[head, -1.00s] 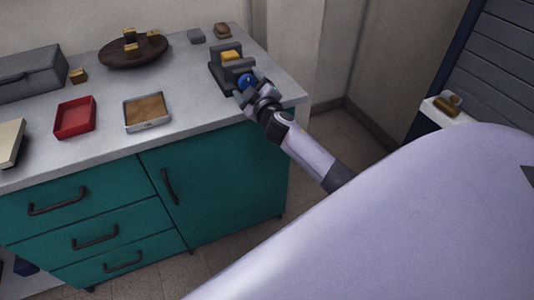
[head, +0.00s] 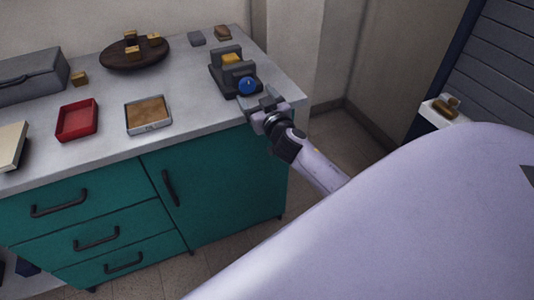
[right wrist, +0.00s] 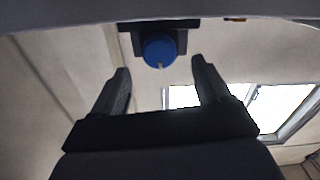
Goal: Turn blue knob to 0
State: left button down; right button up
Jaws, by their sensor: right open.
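The blue knob (head: 247,85) is on the front of a dark grey device (head: 222,80) near the right end of the counter. In the right wrist view the knob (right wrist: 159,52) is round, with a small pale mark at its lower edge. My right gripper (head: 257,97) is just in front of and below the knob, apart from it. In the right wrist view its two fingers (right wrist: 161,78) are spread and empty, with the knob beyond their tips. No dial numbers are readable. My left gripper is not in view.
A yellow block (head: 231,60) sits on the device. A metal tray (head: 148,128), a red tray (head: 63,125), a dark round board (head: 112,63) and a grey case (head: 30,85) stand on the counter (head: 190,85). Teal drawers and a door are below.

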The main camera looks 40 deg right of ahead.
jog(key=s+a+f+n+g+y, duration=0.1)
jog(key=s+a+f, duration=0.3)
jog(key=s, duration=0.3)
jog(key=s+a+f+n+g+y+p, duration=0.1)
jog(key=s+a+f+g+y, duration=0.1)
jog(key=s+a+f, duration=0.2)
jog(key=s+a+f+n+g+y, duration=0.1)
jog(key=s+a+f, duration=0.3)
jog(key=s+f, duration=0.4)
jog(key=shift+s+a+g+y+p, duration=0.3)
jog(key=shift+s+g, duration=0.4)
jog(key=shift+s, duration=0.15)
jog(key=s+a+r+g+y+p, duration=0.1)
jog(key=s+a+p, duration=0.3)
jog(key=s, duration=0.3)
jog(key=shift+s+r+g+y, duration=0.3)
jog(key=shift+s+r+g, duration=0.05)
jog(key=shift+r+g, duration=0.05)
